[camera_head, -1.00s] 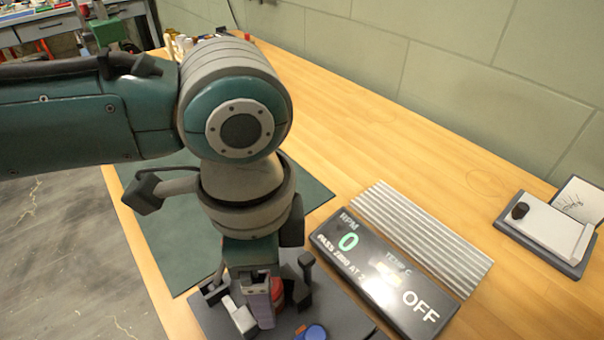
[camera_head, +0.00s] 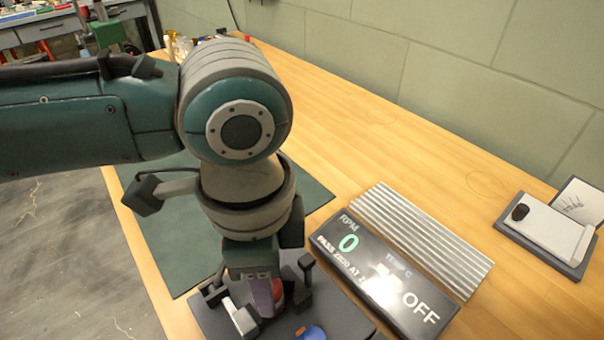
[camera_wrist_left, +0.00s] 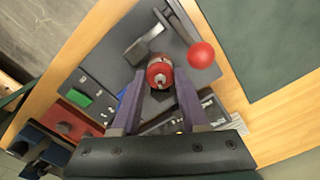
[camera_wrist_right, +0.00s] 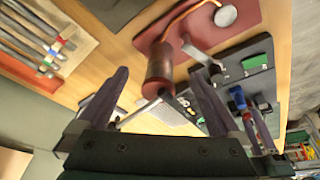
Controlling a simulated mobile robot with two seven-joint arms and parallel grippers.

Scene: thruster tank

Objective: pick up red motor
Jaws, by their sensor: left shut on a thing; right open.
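The red motor (camera_wrist_left: 160,72) is a short red cylinder with a metallic end, seen in the left wrist view over a dark grey plate (camera_wrist_left: 188,68). My left gripper (camera_wrist_left: 159,88) is shut on it, one purple finger on each side. In the head view a bit of the red motor (camera_head: 278,289) shows beside the finger of my left gripper (camera_head: 266,300), low over the plate; the rest is hidden. I cannot tell whether it touches the plate. My right gripper (camera_wrist_right: 157,78) is open in the right wrist view, with a dark red cylinder (camera_wrist_right: 159,66) beyond its fingers.
A grey clamp-like part (camera_wrist_left: 146,42) and a red ball knob (camera_wrist_left: 201,55) stand close to the motor. A display panel (camera_head: 385,275) reading RPM 0 and OFF lies right of my left gripper, beside a ribbed metal plate (camera_head: 420,238). The wooden table (camera_head: 400,150) is clear further back.

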